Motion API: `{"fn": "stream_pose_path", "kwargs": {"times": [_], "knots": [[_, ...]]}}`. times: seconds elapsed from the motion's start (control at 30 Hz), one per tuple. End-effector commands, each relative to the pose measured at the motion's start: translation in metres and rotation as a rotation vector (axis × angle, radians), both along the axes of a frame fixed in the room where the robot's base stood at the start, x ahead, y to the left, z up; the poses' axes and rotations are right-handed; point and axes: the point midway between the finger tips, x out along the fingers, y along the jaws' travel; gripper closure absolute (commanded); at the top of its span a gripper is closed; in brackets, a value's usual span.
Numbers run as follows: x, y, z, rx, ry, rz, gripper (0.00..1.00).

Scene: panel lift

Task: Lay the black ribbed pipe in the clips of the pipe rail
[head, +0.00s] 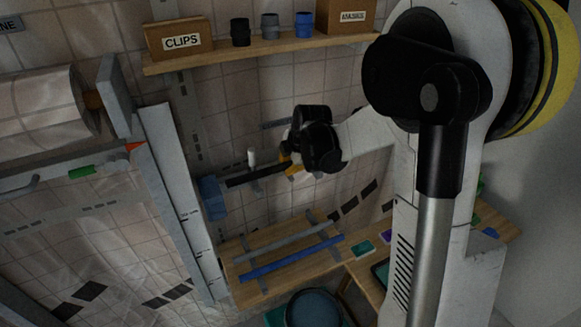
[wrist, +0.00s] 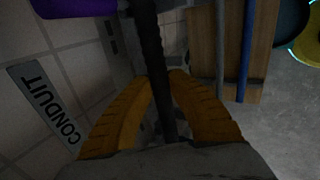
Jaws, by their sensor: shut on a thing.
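The black ribbed pipe (head: 255,176) is in my gripper (head: 287,165), held in front of the tiled wall in the head view. In the wrist view the pipe (wrist: 152,45) runs lengthwise between the two orange fingers of my gripper (wrist: 165,75), which are shut on it. Its left end in the head view lies near a blue block (head: 212,197); I cannot tell if they touch. Its other end is hidden by my gripper. I cannot clearly make out the pipe rail or its clips; a grey strip (wrist: 127,65) shows behind the pipe in the wrist view.
A wooden board (head: 236,268) below holds a grey pipe (head: 285,242) and a blue pipe (head: 290,260). A CONDUIT sign (wrist: 45,100) is on the wall. A shelf (head: 230,52) with boxes and cups is above. A long grey channel (head: 180,200) stands at left.

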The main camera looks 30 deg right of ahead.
Motion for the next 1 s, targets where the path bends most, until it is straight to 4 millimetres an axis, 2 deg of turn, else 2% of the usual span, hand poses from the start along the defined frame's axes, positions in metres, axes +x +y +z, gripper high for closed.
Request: {"fn": "stream_pose_path", "kwargs": {"times": [0.1, 0.4, 0.9, 0.93, 0.97, 1.0], "knots": [[-0.001, 0.0, -0.013, 0.0, 0.0, 0.0, 1.0], [-0.001, 0.0, -0.031, 0.0, 0.0, 0.0, 1.0], [-0.001, 0.0, -0.035, 0.001, 0.0, -0.001, 1.0], [-0.001, 0.0, -0.035, 0.001, 0.0, -0.001, 0.7], [-0.001, 0.0, -0.035, 0.001, 0.0, -0.001, 0.61], [-0.001, 0.0, -0.035, 0.0, 0.0, 0.0, 0.57]]}}
